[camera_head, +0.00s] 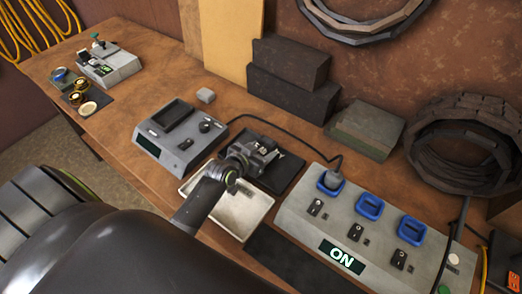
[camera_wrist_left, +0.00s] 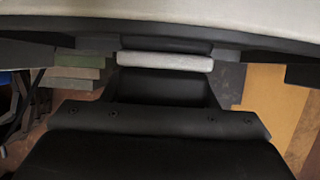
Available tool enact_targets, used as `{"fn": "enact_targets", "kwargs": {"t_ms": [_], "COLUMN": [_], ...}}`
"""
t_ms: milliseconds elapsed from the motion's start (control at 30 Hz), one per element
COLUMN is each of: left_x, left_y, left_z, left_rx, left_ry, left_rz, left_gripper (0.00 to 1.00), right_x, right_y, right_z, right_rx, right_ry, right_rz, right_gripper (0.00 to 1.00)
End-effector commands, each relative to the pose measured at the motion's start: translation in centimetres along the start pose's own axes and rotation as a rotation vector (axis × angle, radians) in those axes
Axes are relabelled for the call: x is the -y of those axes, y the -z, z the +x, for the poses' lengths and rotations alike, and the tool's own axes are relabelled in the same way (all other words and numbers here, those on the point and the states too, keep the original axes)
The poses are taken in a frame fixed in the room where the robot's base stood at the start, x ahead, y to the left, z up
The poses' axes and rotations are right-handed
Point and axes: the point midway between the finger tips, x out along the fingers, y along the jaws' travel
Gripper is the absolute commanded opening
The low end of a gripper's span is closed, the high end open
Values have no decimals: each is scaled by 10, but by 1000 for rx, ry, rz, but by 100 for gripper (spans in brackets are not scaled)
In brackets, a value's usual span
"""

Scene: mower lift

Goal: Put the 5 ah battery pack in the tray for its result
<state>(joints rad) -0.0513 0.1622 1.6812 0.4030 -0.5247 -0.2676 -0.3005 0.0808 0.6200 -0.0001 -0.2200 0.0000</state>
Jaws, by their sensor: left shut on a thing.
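My left gripper (camera_head: 256,158) is shut on a small dark grey thing, apparently the battery pack (camera_head: 264,146). The gripper hides much of it, and no label can be read. It is above the place where a pale metal tray (camera_head: 248,221) and a black tray (camera_head: 292,172) lie side by side. I cannot tell whether the pack touches either one. The pale tray's visible floor is empty. In the left wrist view, dark close-up shapes and a pale bar fill the middle, and I cannot make out the pack clearly. My right gripper is out of view.
A grey tester (camera_head: 180,150) with a dark recess stands left of the trays. A grey power box (camera_head: 300,215) reading ON, with blue sockets, stands to the right. A black cable runs behind the gripper. Dark blocks (camera_head: 288,62) stand at the back. Bare bench shows between the tester and the far-left device.

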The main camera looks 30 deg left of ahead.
Motion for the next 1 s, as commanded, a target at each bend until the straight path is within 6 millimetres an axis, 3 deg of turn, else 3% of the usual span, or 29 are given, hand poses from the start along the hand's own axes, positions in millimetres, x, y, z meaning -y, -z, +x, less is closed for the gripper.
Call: {"fn": "enact_targets", "kwargs": {"t_ms": [67, 100, 267, 667, 1000], "left_x": [0, 0, 0, 0, 0], "left_y": [-1, -3, -2, 0, -1], "left_z": [2, 1, 1, -4, -54], "left_rx": [-4, 0, 0, 0, 1], "left_ry": [0, 0, 0, 0, 1], "left_rz": [0, 0, 0, 0, 2], "left_gripper": [10, 55, 74, 74, 74], "right_x": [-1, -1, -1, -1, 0], "right_y": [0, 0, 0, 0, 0], "right_z": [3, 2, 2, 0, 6], "right_rx": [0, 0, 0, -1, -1], "right_ry": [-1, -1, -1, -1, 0], "right_rz": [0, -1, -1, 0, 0], "right_gripper": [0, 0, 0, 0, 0]}}
